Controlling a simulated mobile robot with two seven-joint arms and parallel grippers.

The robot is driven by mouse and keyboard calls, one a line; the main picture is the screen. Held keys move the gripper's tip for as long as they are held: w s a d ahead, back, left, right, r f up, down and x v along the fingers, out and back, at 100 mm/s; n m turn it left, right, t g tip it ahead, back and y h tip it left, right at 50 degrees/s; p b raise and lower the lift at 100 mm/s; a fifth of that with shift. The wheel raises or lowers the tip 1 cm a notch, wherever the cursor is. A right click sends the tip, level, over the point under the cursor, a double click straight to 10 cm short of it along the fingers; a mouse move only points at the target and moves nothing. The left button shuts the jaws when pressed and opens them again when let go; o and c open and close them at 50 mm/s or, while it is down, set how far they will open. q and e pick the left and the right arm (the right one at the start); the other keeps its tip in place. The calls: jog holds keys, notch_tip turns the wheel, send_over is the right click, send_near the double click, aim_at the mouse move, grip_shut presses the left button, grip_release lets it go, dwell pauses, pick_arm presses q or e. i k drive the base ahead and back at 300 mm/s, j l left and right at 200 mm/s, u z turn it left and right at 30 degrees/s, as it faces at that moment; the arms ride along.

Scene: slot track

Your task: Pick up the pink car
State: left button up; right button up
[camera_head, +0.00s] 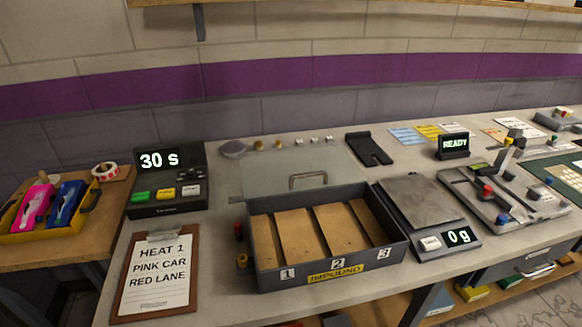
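The pink car (35,204) lies in a yellow tray (50,237) on the wooden side table at the far left. A blue car (67,203) lies right beside it in the same tray. A clipboard (157,272) on the grey bench reads "HEAT 1 PINK CAR RED LANE". Neither of my grippers is in view.
A timer (167,178) showing "30 s" stands at the bench's left. The open impound box (330,277) has empty numbered bays. A scale (425,207) reads "0 g". A tape roll (105,172) lies behind the yellow tray. A wooden shelf edge (330,3) runs overhead.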

aim_at(35, 202)
jog(key=u, duration=1.85)
jog(key=z, duration=2)
jog(key=u, duration=1.85)
